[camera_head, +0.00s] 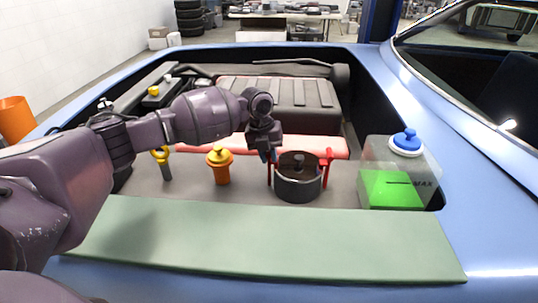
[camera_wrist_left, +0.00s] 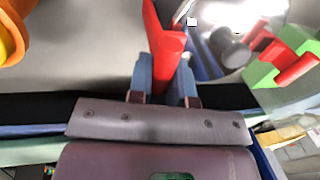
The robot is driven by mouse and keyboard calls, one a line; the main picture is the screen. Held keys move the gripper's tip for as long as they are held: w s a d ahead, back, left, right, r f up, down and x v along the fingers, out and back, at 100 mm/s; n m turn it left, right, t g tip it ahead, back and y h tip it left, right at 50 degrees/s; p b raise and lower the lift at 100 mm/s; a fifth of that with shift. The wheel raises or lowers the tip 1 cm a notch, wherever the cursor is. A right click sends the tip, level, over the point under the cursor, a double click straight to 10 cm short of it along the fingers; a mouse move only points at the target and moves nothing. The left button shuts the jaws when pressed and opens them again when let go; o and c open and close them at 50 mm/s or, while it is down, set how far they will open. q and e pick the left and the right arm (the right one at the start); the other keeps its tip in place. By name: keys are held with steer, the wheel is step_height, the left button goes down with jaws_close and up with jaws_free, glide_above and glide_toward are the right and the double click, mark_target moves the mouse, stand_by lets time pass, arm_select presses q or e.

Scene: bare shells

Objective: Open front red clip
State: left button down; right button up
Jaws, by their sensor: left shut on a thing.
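A dark round canister (camera_head: 298,182) stands in the engine bay, with a red clip (camera_head: 270,172) on its left side and another red clip (camera_head: 328,160) on its right. My left gripper (camera_head: 268,155) is at the left clip. In the left wrist view its blue fingertips (camera_wrist_left: 162,80) are shut on a red clip (camera_wrist_left: 165,45), which stands up between them. The canister's shiny side (camera_wrist_left: 225,40) shows to the right of it, and a second red piece (camera_wrist_left: 295,69) shows farther right. The gripper partly hides the held clip in the head view. My right gripper is not in view.
An orange-capped filler (camera_head: 220,167) and a yellow ring dipstick (camera_head: 163,162) stand left of the canister. A reservoir with green liquid (camera_head: 390,190) and a blue cap (camera_head: 406,140) is at the right. A pale green panel (camera_head: 265,240) lies along the front edge.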

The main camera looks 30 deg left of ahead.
arm_select(q)
steer(key=shift+s+a+f+t+h+b, duration=0.25)
steer(key=shift+s+a+h, duration=0.2)
steer(key=shift+a, duration=0.35)
steer(key=shift+s+a+f+t+h+b, duration=0.15)
steer(key=shift+s+a+f+h, duration=0.25)
steer(key=shift+a, duration=0.45)
steer(key=shift+s+a+f+t+h+b, duration=0.2)
steer(key=shift+s+a+h, duration=0.3)
steer(key=shift+a, duration=0.3)
steer(key=shift+w, duration=0.1)
steer(key=c, duration=1.1)
jaws_free()
steer(key=shift+a, duration=0.15)
steer(key=shift+o, duration=0.2)
steer(key=shift+r, duration=0.1)
steer(key=p+v, duration=0.1)
steer(key=v, duration=0.9)
steer(key=shift+r, duration=0.35)
